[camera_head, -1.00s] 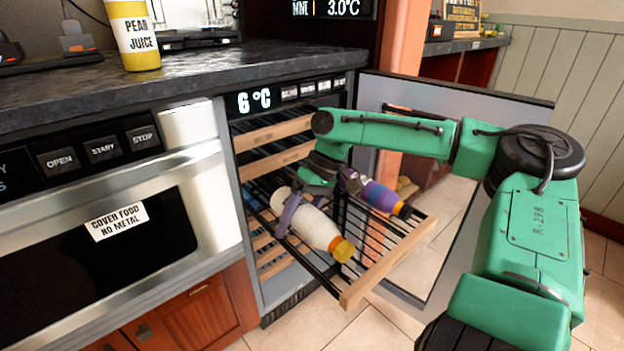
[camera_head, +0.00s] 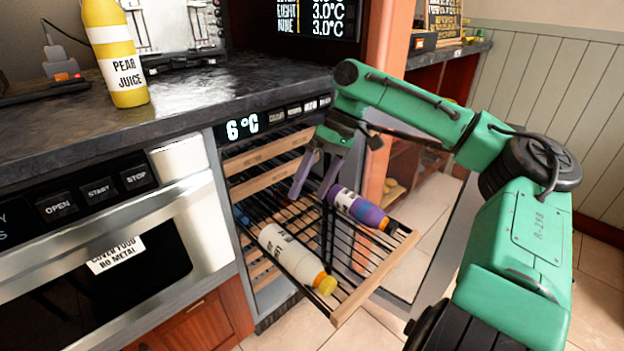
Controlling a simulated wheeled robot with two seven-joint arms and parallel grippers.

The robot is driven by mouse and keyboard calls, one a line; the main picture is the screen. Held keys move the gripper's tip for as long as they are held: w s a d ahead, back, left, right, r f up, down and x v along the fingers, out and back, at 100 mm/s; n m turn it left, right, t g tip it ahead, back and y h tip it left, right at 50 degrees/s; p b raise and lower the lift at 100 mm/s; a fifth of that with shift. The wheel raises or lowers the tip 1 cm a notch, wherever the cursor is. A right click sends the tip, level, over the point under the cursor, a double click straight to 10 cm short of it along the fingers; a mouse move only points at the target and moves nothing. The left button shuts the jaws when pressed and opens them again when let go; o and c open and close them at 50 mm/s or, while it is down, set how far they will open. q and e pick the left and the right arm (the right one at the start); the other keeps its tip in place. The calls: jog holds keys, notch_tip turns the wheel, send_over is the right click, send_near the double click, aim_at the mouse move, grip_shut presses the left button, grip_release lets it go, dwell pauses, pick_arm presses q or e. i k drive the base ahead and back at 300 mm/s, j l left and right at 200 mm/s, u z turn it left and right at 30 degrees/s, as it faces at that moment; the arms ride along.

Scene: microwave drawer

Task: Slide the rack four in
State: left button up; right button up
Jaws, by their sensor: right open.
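A black wire rack with a wooden front bar (camera_head: 376,279) is pulled out of the wine cooler under the counter. A white bottle with a yellow cap (camera_head: 290,252) lies on its left part, and a purple bottle with an orange cap (camera_head: 360,208) lies on its right part. My right gripper (camera_head: 313,190) hangs open above the rack between the two bottles, pointing down, with nothing between its fingers. Whether a fingertip touches the rack cannot be told. My left gripper is not in view.
The cooler's glass door (camera_head: 448,235) stands open at the right, behind my right arm. More wooden-fronted racks (camera_head: 268,150) sit pushed in above. A microwave drawer (camera_head: 110,240) is at the left. A pear juice bottle (camera_head: 113,50) stands on the counter (camera_head: 210,85).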

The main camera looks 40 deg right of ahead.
aim_at(355, 299)
jog(key=k, duration=1)
